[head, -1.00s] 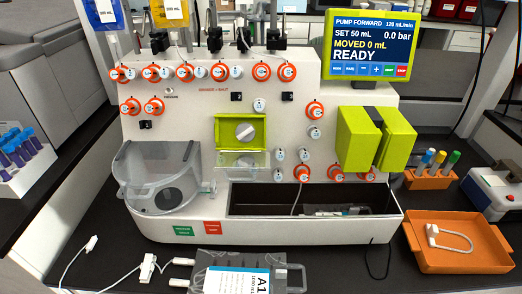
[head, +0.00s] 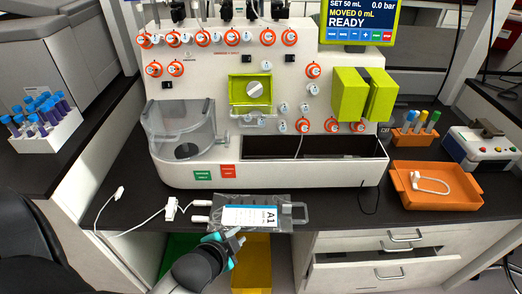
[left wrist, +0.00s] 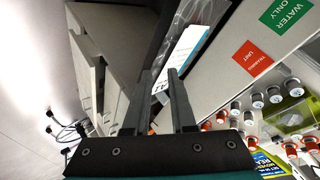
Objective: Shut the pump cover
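The pump is a lime-green frame (head: 250,78) around a white rotor knob (head: 254,90) on the white machine's front. Its clear cover (head: 250,120) hangs out below the frame, so the knob is uncovered. My left gripper (head: 234,239) is low in front of the bench, by the bag's near edge, well below and apart from the cover. In the left wrist view my left gripper (left wrist: 160,72) has two parted fingers with nothing held between them. My right gripper is not in view.
A clear bag labelled A1 (head: 249,216) lies at the bench's front edge with tubing to its left. A clear rounded housing (head: 183,128) is left of the pump. Lime-green panels (head: 350,95) stick out at right. An orange tray (head: 434,194) is far right.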

